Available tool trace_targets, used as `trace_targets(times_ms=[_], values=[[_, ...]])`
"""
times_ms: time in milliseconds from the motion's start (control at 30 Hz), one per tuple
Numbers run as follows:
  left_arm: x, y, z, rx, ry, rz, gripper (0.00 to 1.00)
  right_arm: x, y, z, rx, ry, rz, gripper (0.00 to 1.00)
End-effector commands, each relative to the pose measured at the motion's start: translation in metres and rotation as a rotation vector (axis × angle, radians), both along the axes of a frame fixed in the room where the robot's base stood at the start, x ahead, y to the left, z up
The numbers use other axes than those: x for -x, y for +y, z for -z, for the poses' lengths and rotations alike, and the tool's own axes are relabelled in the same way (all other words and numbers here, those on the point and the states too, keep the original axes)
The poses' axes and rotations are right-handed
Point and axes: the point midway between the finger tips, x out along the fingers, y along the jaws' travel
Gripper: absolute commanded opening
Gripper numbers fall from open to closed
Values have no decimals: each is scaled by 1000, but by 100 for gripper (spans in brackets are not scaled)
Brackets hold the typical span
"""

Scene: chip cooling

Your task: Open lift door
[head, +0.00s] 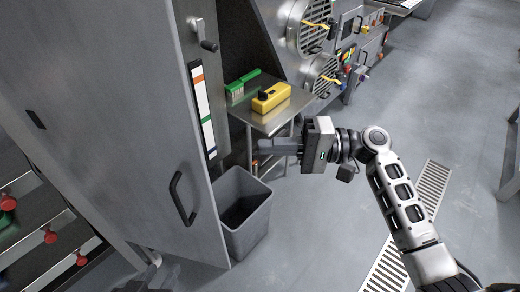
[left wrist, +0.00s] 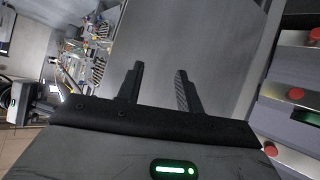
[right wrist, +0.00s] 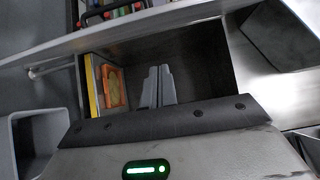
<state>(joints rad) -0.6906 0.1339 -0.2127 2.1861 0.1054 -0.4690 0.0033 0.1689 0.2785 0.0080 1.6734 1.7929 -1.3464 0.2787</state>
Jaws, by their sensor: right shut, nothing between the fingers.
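The lift door appears to be the large grey metal panel (head: 110,110) filling the left of the head view. It stands upright with a black bow handle (head: 182,198) low near its right edge. My right gripper (head: 268,147) is to the right of the panel, fingers pointing left, beside the small steel table. Its fingers are together and empty in the right wrist view (right wrist: 157,85). My left gripper (head: 148,275) shows only partly at the bottom, below the handle. In the left wrist view its fingers (left wrist: 158,82) are apart, with nothing between them.
A grey bin (head: 257,225) stands on the floor by the panel's right edge. The steel table (head: 283,113) carries a green brush (head: 243,82) and a yellow device (head: 271,97). Red knobs (head: 80,260) are at lower left. Open floor (head: 440,120) lies right.

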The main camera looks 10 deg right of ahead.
Motion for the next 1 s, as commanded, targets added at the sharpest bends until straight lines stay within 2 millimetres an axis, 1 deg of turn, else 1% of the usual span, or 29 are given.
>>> trace_targets(times_ms=[100,200,367,400,500,633,767,1000], values=[[0,1,-5,-6,0,0,36,-5,25,-3,-3,-1,-2,0],[1,1,-4,-13,6,1,36,-10,47,-3,-4,-2,-2,0],[3,2,-3,-21,17,1,36,-17,79,-3,-3,-2,0,0],[3,2,-5,-22,17,2,36,-13,83,-2,1,1,0,0],[4,3,-7,-31,22,3,36,3,89,-2,1,1,2,0],[4,4,-6,-42,25,5,36,14,94,-1,2,0,3,0],[3,4,-6,-47,23,8,36,19,96,0,2,-2,4,0],[2,4,-6,-49,21,9,36,19,96,0,2,-2,3,0]])
